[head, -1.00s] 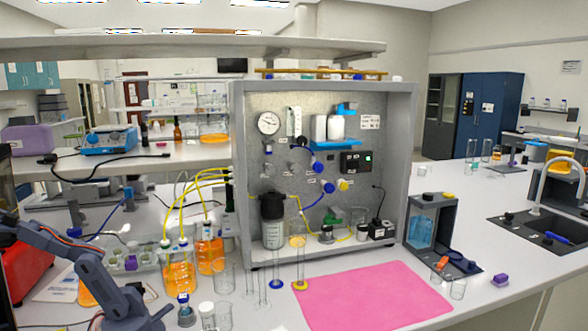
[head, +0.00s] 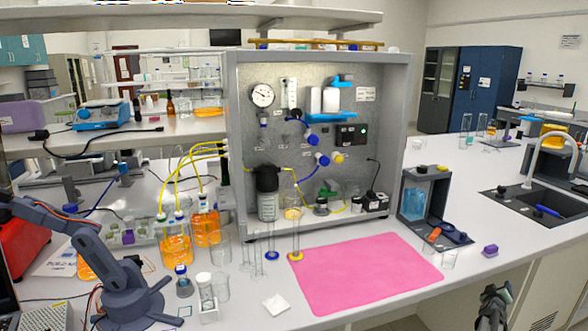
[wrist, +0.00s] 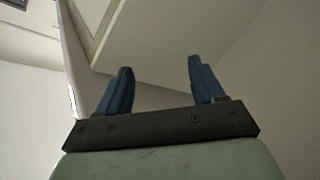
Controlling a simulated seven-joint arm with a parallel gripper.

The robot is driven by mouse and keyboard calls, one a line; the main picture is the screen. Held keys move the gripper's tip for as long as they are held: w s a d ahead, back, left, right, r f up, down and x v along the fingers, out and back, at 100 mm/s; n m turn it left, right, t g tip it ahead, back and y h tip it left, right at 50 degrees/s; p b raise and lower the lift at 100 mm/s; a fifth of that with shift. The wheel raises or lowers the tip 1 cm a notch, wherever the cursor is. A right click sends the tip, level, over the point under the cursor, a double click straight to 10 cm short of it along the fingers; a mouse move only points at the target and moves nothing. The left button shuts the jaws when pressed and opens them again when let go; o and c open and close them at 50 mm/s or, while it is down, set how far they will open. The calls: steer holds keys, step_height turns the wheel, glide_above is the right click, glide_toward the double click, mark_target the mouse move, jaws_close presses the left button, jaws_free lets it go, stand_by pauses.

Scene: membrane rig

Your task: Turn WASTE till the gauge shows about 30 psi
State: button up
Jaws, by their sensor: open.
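The round white pressure gauge (head: 263,95) is at the upper left of the grey rig panel (head: 290,175); its reading is too small to tell. The labels are unreadable, so I cannot tell which is WASTE. My gripper (head: 494,296) is at the lower right of the head view, far from the panel. In the wrist view its blue fingers (wrist: 158,85) are apart with nothing between them.

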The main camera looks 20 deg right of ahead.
steer(key=s+d+r+m+g+h, duration=0.15)
steer(key=s+d+r+h, duration=0.35)
steer(key=d+r, duration=0.6)
steer(key=s+d+r+g+h, duration=0.2)
steer(key=s+d+r, duration=0.15)
steer(key=r, duration=0.45)
steer(key=w+a+r+t, duration=0.1)
steer(key=w+a+r, duration=0.2)
steer(key=w+r, duration=0.1)
steer(key=w+a+r+n+t+y, duration=0.1)
steer(key=w+a+r+t, duration=0.25)
steer(key=w+a, duration=0.45)
steer(key=w+a+r+n+t+y, duration=0.1)
steer(key=w+a+r+t, duration=0.1)
steer(key=w+a+r, duration=0.6)
steer(key=n+t+y, duration=0.5)
steer(key=t+y, duration=0.2)
steer(key=y, duration=1.1)
glide_toward(290, 141)
steer(key=w, duration=1.1)
steer(key=shift+w+r, duration=0.1)
